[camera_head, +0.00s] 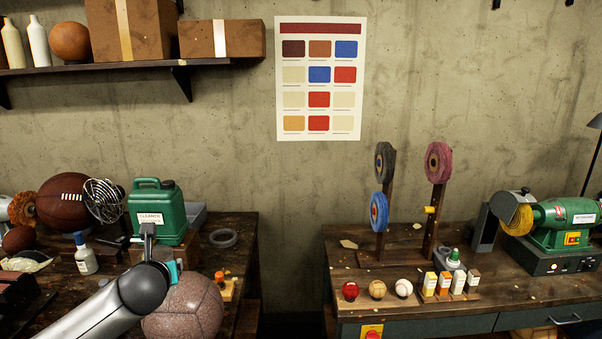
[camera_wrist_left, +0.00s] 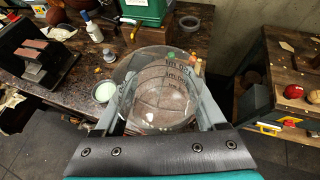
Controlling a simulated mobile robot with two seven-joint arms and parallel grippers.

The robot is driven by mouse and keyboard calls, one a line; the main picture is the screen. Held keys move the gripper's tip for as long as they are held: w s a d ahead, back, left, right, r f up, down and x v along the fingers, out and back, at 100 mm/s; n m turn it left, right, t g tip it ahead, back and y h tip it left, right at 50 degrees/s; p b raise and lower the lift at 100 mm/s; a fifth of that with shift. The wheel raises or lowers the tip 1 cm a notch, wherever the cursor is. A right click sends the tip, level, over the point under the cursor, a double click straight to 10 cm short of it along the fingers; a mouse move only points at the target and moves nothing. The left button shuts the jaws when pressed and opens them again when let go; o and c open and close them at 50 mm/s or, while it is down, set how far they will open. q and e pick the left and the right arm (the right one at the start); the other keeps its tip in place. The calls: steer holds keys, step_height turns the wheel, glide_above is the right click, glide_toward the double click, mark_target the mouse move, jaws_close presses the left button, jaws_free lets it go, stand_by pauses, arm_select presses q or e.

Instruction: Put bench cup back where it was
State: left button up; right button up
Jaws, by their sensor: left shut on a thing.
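In the left wrist view my left gripper (camera_wrist_left: 163,84) is shut on a clear bench cup (camera_wrist_left: 160,103) with dark printed graduation marks. The cup sits between the two fingers, and a large speckled ball (camera_wrist_left: 140,66) shows through and around it. In the head view my left arm reaches in from the lower left, over the front of the left bench (camera_head: 240,262). The cup cannot be made out there. The same ball (camera_head: 186,312) shows beside my wrist. My right gripper is in neither view.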

arm_select(q)
steer(key=s+d+r+m+h, duration=0.45)
steer(key=s+d+r, duration=0.75)
steer(key=d+r, duration=0.3)
step_height(320, 180, down, 18)
steer(key=t+b, duration=0.1)
steer(key=b, duration=1.7)
steer(key=shift+w+a, duration=0.15)
steer(key=shift+a, duration=0.15)
